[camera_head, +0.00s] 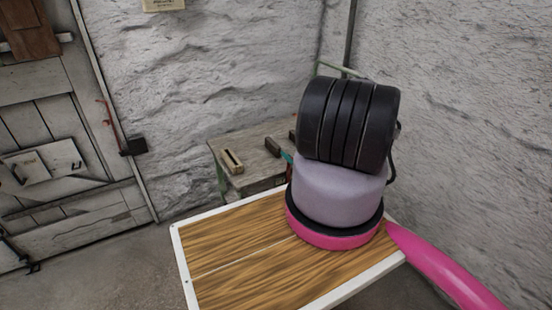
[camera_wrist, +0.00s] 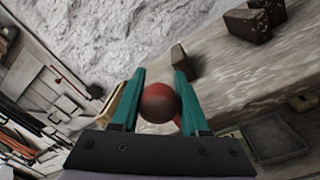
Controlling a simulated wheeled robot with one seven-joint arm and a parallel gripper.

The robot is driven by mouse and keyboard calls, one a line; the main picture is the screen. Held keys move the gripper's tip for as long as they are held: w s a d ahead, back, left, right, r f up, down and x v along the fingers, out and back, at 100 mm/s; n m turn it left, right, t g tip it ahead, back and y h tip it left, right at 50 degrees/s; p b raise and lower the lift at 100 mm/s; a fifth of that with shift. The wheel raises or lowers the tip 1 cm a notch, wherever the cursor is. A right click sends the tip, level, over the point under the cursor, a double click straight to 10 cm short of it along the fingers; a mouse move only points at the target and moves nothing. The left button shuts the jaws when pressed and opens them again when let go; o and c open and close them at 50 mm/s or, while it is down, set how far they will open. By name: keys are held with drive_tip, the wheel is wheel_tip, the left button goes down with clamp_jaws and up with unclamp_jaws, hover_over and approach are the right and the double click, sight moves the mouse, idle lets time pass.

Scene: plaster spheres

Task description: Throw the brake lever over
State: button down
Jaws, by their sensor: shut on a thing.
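In the wrist view a round, dull red knob (camera_wrist: 158,103) sits between the two teal fingers of my gripper (camera_wrist: 160,78). The fingers touch it on both sides, so my gripper is shut on it. It looks like the knob of the brake lever; a little red shows below it, and the rest of the lever is hidden behind my gripper. In the head view my arm hides the knob, and only a bit of teal finger (camera_head: 287,157) shows over the workbench (camera_head: 243,140).
A slotted wooden block (camera_head: 231,161) and dark blocks (camera_head: 272,146) stand on the workbench. The wrist view shows a grey tray (camera_wrist: 272,138) at right.

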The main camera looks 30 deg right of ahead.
drive_tip(key=d+f+m, duration=0.2)
drive_tip(key=d+m, duration=0.4)
drive_tip(key=d, duration=0.2)
drive_tip(key=shift+d+f, duration=0.2)
drive_tip(key=shift+f, duration=0.1)
drive_tip(key=shift+c, duration=2.4)
unclamp_jaws()
drive_tip(key=shift+w+d, duration=0.1)
drive_tip(key=s, duration=1)
drive_tip(key=shift+s+d+f, duration=0.3)
drive_tip(key=shift+s, duration=0.1)
